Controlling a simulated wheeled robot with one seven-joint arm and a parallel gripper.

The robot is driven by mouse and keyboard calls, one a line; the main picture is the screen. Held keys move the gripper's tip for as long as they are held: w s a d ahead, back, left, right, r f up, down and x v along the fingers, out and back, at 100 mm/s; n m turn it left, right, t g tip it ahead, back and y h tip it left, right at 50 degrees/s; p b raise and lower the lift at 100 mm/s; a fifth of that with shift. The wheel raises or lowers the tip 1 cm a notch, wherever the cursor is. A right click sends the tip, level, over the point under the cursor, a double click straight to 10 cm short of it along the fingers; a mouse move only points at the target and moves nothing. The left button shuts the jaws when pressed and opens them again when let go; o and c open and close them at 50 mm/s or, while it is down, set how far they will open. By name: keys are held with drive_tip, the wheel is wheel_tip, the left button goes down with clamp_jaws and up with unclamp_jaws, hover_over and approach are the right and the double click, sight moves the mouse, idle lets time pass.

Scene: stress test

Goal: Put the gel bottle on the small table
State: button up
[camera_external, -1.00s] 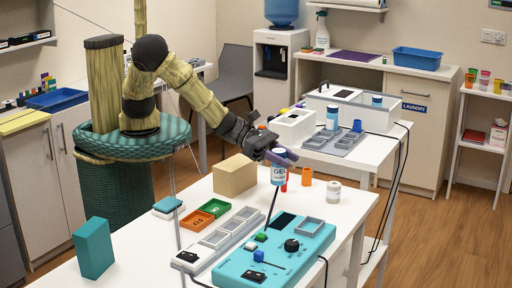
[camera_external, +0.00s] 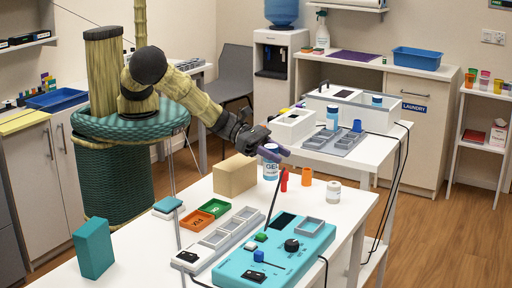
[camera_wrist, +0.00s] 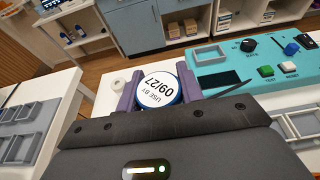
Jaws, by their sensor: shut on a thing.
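The gel bottle (camera_external: 270,169) is white with a GEL label and a blue top. My gripper (camera_external: 271,152) is shut on it from above, with purple fingers on either side. In the wrist view its round lid (camera_wrist: 159,90), printed USE BY 09/27, sits between the fingers of my gripper (camera_wrist: 159,88). The bottle is upright over the far part of the front white table (camera_external: 352,222); I cannot tell whether its base touches the top. A smaller white table (camera_external: 345,164) stands behind it to the right.
A tan box (camera_external: 234,176) is left of the bottle. A red item (camera_external: 284,180), an orange cup (camera_external: 307,176) and a white jar (camera_external: 333,190) stand to its right. A teal device (camera_external: 275,255) is in front. The smaller table holds a blue-labelled bottle (camera_external: 332,117) and grey tray (camera_external: 335,143).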

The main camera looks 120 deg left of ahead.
drive_tip(key=shift+a+r, duration=0.1)
idle(0.3)
drive_tip(key=shift+w+a+r, duration=0.1)
drive_tip(key=shift+a, duration=0.15)
drive_tip(key=a+r+n+y+p, duration=0.2)
drive_tip(key=a+p, duration=0.5)
drive_tip(key=a, duration=0.9)
drive_tip(key=s+a+r+n+g+y+p, duration=0.1)
drive_tip(key=a+p, duration=0.7)
drive_tip(key=a, duration=0.8)
wheel_tip(320, 180, up, 3)
drive_tip(key=shift+s+f+n+y, duration=0.15)
drive_tip(key=shift+s+n+y, duration=0.15)
drive_tip(key=shift+n+y, duration=0.7)
drive_tip(key=shift+f, duration=0.1)
drive_tip(key=shift+f+b, duration=1.75)
drive_tip(key=shift+f, duration=1.55)
drive_tip(key=shift+f, duration=0.2)
